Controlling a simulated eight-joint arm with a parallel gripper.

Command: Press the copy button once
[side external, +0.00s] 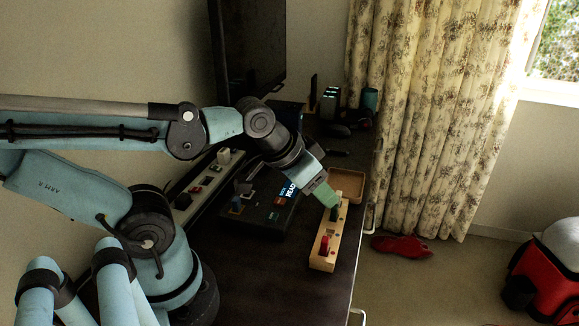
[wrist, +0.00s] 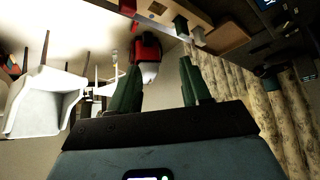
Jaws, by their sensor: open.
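A dark panel (side external: 262,218) with a lit display (side external: 287,192) reading what looks like "READY" lies on the desk, with small raised controls at its left. No label reading "copy" is legible, so I cannot tell which control is the copy button. Contact with the block cannot be told. In the wrist view the open fingers (wrist: 160,66) have nothing between them that they touch.
A long control strip (side external: 207,184) lies left of the panel. A wooden tray (side external: 348,182) stands behind the block, near the desk's right edge. A monitor (side external: 250,50) and small dark items stand at the back.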

